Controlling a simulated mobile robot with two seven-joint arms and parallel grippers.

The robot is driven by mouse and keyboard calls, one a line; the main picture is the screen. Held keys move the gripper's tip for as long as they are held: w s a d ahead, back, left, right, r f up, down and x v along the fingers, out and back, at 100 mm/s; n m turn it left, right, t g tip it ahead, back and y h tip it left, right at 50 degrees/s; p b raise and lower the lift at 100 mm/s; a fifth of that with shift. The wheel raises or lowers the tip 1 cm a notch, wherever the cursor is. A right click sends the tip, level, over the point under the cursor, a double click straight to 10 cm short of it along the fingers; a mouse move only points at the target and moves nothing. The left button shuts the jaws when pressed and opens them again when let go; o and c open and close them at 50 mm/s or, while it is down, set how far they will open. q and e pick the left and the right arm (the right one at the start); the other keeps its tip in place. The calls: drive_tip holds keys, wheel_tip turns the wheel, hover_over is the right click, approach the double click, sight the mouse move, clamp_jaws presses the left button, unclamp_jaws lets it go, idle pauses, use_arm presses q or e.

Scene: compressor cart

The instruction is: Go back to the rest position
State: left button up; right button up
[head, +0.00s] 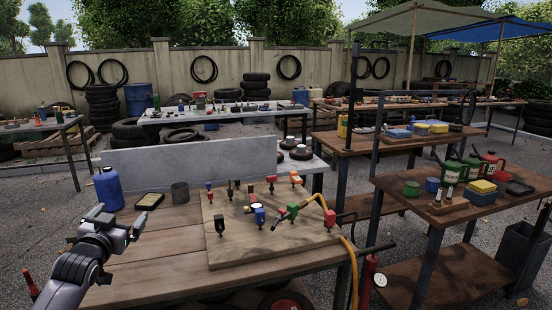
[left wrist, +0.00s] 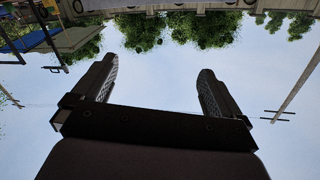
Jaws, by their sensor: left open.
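My left gripper (head: 116,222) is over the left end of the wooden workbench (head: 150,262) in the head view. It is open, with nothing between its fingers. The left wrist view shows the gripper (left wrist: 155,85) with its two fingers apart against sky and trees, the scene upside down. My right gripper is not in view.
A blue bottle (head: 109,189), a dark cup (head: 180,193) and a small tray (head: 149,201) stand close to the left gripper. A board (head: 230,255) with several coloured fittings and a yellow hose (head: 348,262) lies right of them. A shelved cart (head: 405,185) stands at right.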

use_arm(q)
drive_tip(key=s+d+f+m+g+h, duration=0.1)
drive_tip(key=s+d+f+g, duration=0.1)
drive_tip(key=s+d+f, duration=0.55)
drive_tip(key=s+d+f+m+g+h, duration=0.1)
drive_tip(key=s+d+f+g+h, duration=0.15)
drive_tip(key=s+f, duration=0.9)
drive_tip(key=s+d+f, duration=0.2)
drive_tip(key=s+f, duration=0.1)
drive_tip(key=s, duration=0.3)
drive_tip(key=s+d+f+n+g, duration=0.1)
drive_tip(key=s+d+f, duration=0.1)
drive_tip(key=s+f, duration=0.2)
drive_tip(key=s+d+f+g, duration=0.1)
drive_tip(key=s+d+f, duration=0.2)
drive_tip(key=s, duration=0.6)
drive_tip(key=shift+f, duration=0.2)
drive_tip(key=shift+g, duration=0.25)
